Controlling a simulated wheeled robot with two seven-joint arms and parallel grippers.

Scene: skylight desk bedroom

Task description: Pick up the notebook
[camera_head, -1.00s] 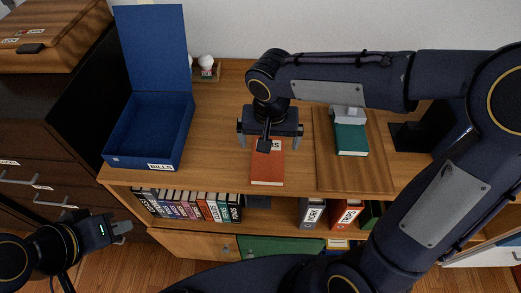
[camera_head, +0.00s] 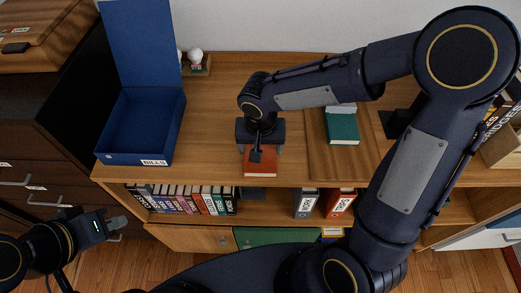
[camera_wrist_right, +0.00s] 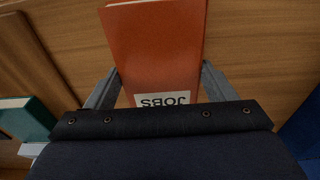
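An orange-red notebook (camera_head: 260,165) with a white "JOBS" label lies on the wooden desk, its near end toward the front edge. It fills the upper middle of the right wrist view (camera_wrist_right: 158,50). My right gripper (camera_wrist_right: 160,75) comes down over the notebook, one grey finger along each long side. The fingers look closed against its edges, and I see no clear gap. In the head view the gripper body hides the notebook's far part. No clear lift off the desk shows. My left gripper (camera_head: 119,226) hangs low at the left, in front of the desk, away from the notebook; its finger gap is unclear.
A green book (camera_head: 342,128) lies on a wooden board (camera_head: 330,168) to the right. An open blue box (camera_head: 135,158) labelled "BILLS" stands at the left. A small white figure (camera_head: 195,56) is at the back.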

